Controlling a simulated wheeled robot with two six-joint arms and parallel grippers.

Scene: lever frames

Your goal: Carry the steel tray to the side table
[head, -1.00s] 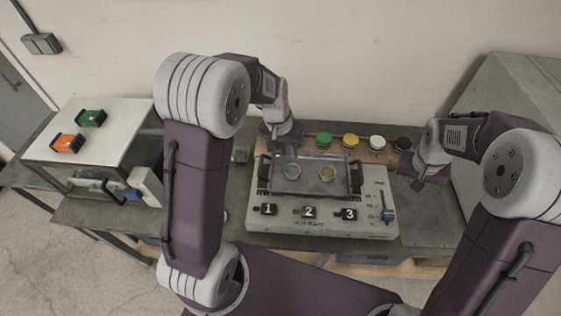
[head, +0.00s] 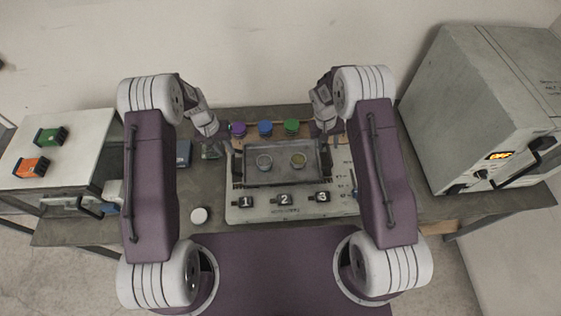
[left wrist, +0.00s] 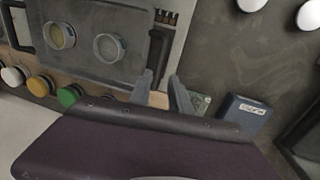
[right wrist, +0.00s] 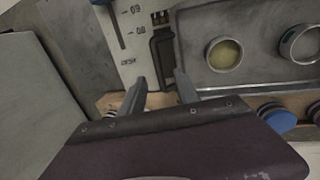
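The steel tray (head: 281,177) lies on a white numbered panel (head: 300,211) and holds two small round cups (head: 264,162) (head: 298,160). It has a dark handle at each end. My left gripper (head: 213,147) is open and empty near the tray's left end; in the left wrist view its fingers (left wrist: 162,80) point towards a handle (left wrist: 156,50). My right gripper (head: 327,122) is open at the tray's back right; in the right wrist view its fingers (right wrist: 161,80) straddle the line of the other handle (right wrist: 163,48). Contact cannot be told.
A white-topped cabinet (head: 70,130) with green and orange blocks stands left. A large grey oven-like box (head: 475,110) stands right. Coloured knobs (head: 265,128) line the tray's back. A blue box (head: 183,153) and a white disc (head: 200,215) lie left of the panel.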

